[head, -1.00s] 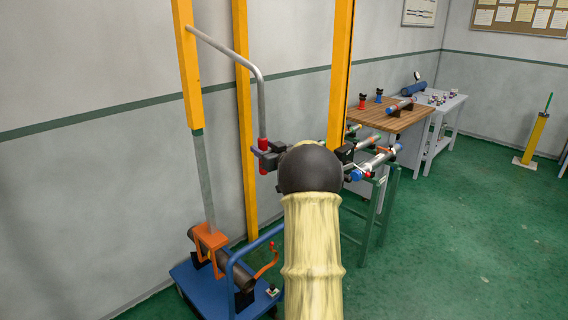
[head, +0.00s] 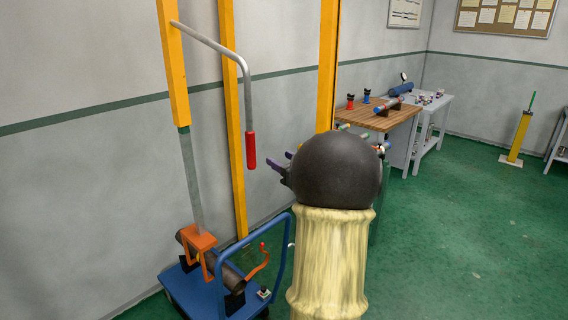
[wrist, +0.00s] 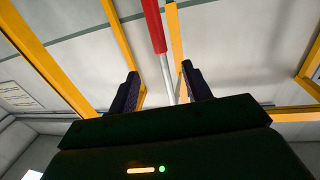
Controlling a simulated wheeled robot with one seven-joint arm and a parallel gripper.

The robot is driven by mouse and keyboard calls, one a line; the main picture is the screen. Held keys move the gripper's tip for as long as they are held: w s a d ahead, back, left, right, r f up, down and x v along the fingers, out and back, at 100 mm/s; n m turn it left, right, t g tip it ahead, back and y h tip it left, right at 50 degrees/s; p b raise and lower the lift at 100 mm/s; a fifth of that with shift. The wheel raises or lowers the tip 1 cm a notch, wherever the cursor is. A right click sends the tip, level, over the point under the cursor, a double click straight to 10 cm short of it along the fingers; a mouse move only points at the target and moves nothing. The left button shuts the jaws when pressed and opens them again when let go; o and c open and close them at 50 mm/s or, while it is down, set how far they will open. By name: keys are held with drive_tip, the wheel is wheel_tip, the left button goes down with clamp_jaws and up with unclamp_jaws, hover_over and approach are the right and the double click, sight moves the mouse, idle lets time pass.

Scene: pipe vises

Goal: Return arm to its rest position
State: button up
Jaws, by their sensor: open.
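My gripper (head: 287,168) shows partly beside the dark round joint of my arm in the head view; the joint hides the rest of it. In the wrist view its two dark fingers (wrist: 162,88) stand apart with nothing between them gripped. A bent grey lever (head: 243,82) with a red handle grip (head: 250,151) hangs from a yellow post, left of my gripper and apart from it. The red grip (wrist: 154,26) shows beyond the fingers at the top of the wrist view.
A blue cart (head: 205,290) with an orange clamp (head: 198,243) on a dark pipe stands at lower left. Yellow posts (head: 232,120) rise by the wall. A wooden-topped bench (head: 375,117) stands behind my arm.

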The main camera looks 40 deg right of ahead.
drive_tip(key=shift+w+d, duration=0.1)
drive_tip(key=shift+a, duration=0.2)
drive_tip(key=shift+d, duration=0.1)
drive_tip(key=a+f+m+g+h, duration=0.1)
drive_tip(key=a+f+g, duration=0.4)
drive_tip(key=a, duration=0.4)
drive_tip(key=a+f+m+g+h, duration=0.1)
drive_tip(key=a+f+g, duration=0.1)
drive_tip(key=a+f, duration=0.6)
drive_tip(key=s+a+f+n+g+y, duration=0.1)
drive_tip(key=s+a+f+g, duration=0.1)
drive_tip(key=s+a, duration=0.3)
drive_tip(key=s+a+f+g+y+p, duration=0.1)
drive_tip(key=s+a+f+g, duration=0.2)
drive_tip(key=s+a, duration=0.3)
drive_tip(key=s+a+f+n+g+y, duration=0.1)
drive_tip(key=s+a+f+g, duration=0.1)
drive_tip(key=s+a, duration=0.4)
drive_tip(key=shift+a+f+n+g, duration=0.3)
drive_tip(key=shift+a+f+g, duration=0.05)
drive_tip(key=shift+a+g, duration=0.4)
